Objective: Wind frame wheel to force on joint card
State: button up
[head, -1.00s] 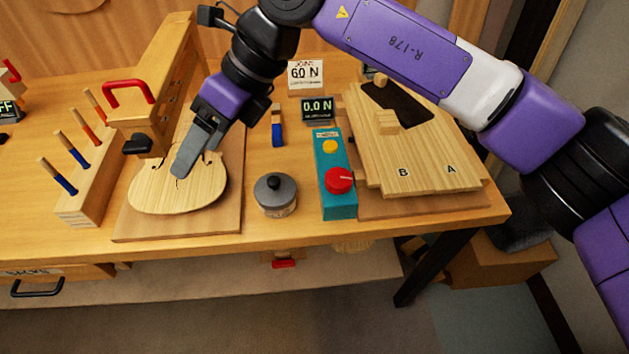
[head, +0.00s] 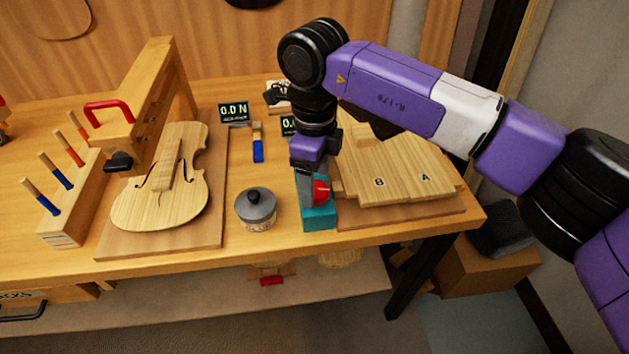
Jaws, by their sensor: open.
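The joint card (head: 278,88) stands at the back, now mostly hidden behind my arm; its figure cannot be read. The wooden frame (head: 150,95) with a red handle stands over the violin (head: 165,190); a black wheel-like knob (head: 118,162) sits on its front. A display (head: 233,113) beside the frame reads 0.0 N. My gripper (head: 307,198) points down over the teal box (head: 319,219), close beside its red knob (head: 322,189). It is open; whether it touches the knob cannot be told. A second display (head: 288,124) is partly hidden by my arm.
A grey-lidded pot (head: 256,209) stands left of the teal box. A blue-ended tool (head: 257,148) lies behind it. Wooden plates marked A and B (head: 400,170) lie at right. A rack (head: 65,220) with several handled tools stands at left.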

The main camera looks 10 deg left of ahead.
jog(key=shift+f, duration=0.75)
jog(key=c, duration=1.4)
jog(key=shift+o, duration=0.2)
jog(key=shift+r+m+p, duration=0.15)
jog(key=shift+m+p, duration=0.25)
jog(key=shift+m, duration=0.6)
jog(key=shift+w+m, duration=0.1)
jog(key=shift+m, duration=1.1)
jog(key=o, duration=1.4)
jog(key=shift+c, duration=0.2)
